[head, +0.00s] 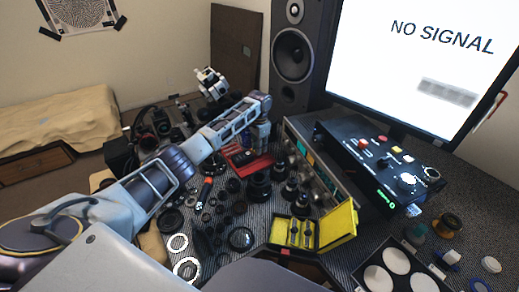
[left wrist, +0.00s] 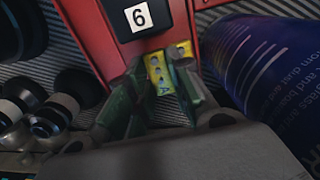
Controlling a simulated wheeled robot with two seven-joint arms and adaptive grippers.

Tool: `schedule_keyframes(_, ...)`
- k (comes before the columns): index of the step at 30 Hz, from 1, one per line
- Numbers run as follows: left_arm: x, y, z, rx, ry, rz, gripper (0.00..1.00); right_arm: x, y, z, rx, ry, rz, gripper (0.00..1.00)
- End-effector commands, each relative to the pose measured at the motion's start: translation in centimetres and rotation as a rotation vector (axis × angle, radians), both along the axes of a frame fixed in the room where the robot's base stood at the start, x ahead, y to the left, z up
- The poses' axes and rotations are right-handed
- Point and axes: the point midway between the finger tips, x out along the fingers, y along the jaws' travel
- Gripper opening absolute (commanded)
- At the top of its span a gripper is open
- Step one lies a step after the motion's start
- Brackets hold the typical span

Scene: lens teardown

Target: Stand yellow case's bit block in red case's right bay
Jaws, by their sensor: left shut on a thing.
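The open yellow case (head: 341,222) stands at the front centre of the desk, with slim yellow-and-dark pieces inside. The red case (head: 262,166) lies farther back beneath my left gripper (head: 259,146). In the left wrist view, the red case (left wrist: 88,22) shows red walls and a black panel with a white "6" label. My left gripper (left wrist: 160,94) is shut on a yellow bit block (left wrist: 158,72) with dark spots, held at the red case's inner edge. Whether the block touches the case floor is hidden. My right gripper is not in view.
A blue can (left wrist: 262,65) stands close on the right of my left gripper. Black lens rings and barrels (head: 240,238) crowd the mat left of the yellow case. A control box (head: 375,165), speaker (head: 293,50) and monitor (head: 420,60) border the right and back.

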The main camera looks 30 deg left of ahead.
Motion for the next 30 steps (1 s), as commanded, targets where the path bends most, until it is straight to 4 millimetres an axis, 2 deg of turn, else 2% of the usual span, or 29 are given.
schedule_keyframes(1, 0.0, 0.0, -0.6, 0.0, 0.0, 0.0, 0.0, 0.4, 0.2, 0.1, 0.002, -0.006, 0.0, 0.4)
schedule_keyframes(6, 0.3, 0.2, -1.2, 0.001, 0.0, 0.001, 0.0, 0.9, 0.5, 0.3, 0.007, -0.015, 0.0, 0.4)
schedule_keyframes(18, 0.2, 0.2, -1.7, 0.001, 0.006, 0.002, 0.0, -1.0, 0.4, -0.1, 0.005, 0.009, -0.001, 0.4)
schedule_keyframes(30, 0.0, 0.1, -2.7, 0.002, 0.011, 0.0, 0.0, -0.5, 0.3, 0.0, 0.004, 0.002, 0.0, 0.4)
